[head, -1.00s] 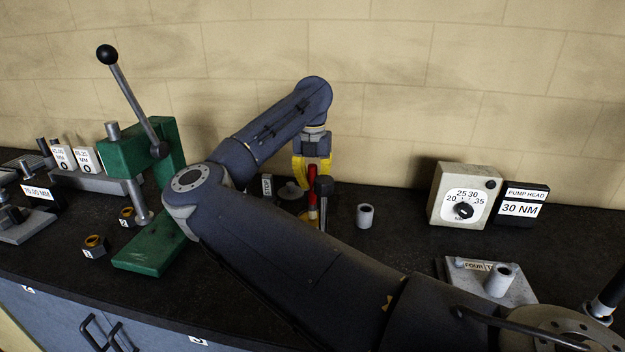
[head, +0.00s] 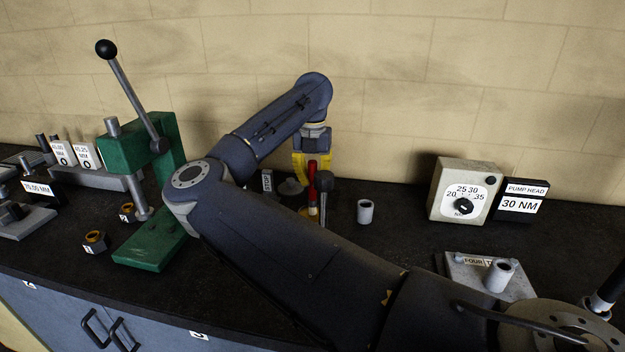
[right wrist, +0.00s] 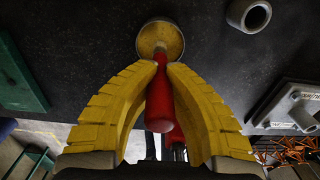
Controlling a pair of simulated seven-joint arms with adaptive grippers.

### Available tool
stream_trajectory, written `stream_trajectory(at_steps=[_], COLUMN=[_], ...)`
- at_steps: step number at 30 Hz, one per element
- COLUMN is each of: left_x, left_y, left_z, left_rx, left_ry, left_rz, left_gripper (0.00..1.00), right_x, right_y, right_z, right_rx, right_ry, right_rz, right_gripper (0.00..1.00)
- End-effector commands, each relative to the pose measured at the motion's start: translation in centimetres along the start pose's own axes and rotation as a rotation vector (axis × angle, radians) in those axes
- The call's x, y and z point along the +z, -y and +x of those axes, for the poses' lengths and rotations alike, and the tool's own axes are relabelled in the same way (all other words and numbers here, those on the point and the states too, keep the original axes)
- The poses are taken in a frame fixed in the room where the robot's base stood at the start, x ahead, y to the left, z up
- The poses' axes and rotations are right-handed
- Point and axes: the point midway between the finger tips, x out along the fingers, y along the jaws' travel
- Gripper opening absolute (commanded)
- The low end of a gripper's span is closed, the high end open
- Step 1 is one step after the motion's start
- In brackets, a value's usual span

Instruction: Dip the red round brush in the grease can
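My right gripper (head: 312,175) has yellow fingers and points down over the bench behind my right arm. In the right wrist view its fingers (right wrist: 160,68) are closed in on the red handle of the round brush (right wrist: 159,105). The handle's thick end faces the camera and its thin end points toward the grease can. The red brush also shows in the head view (head: 312,170). The grease can (right wrist: 160,28) is a round grey-rimmed can with yellow-brown contents, beyond the fingertips. The brush tip is hidden, so I cannot tell whether it touches the grease. My left gripper is out of view.
A white-grey hollow cylinder (head: 365,212) stands right of the gripper. A dark-headed tool (head: 323,182) stands close beside the brush. A green press (head: 140,155) stands at left. The dial box (head: 463,193) and a plate with a post (head: 490,278) are at right.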

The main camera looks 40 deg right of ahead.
Motion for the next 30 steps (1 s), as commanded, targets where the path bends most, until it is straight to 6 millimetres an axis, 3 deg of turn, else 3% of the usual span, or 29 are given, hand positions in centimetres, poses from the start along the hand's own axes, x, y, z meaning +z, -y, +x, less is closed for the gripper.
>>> stream_trajectory(at_steps=[30], left_x=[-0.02], left_y=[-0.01], left_z=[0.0], left_rx=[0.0], left_ry=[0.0], left_rz=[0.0], left_gripper=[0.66], right_x=[-0.01], right_y=[0.0], right_z=[0.88], right_rx=[0.0], right_ry=[0.0], right_rz=[0.0], right_gripper=[0.0])
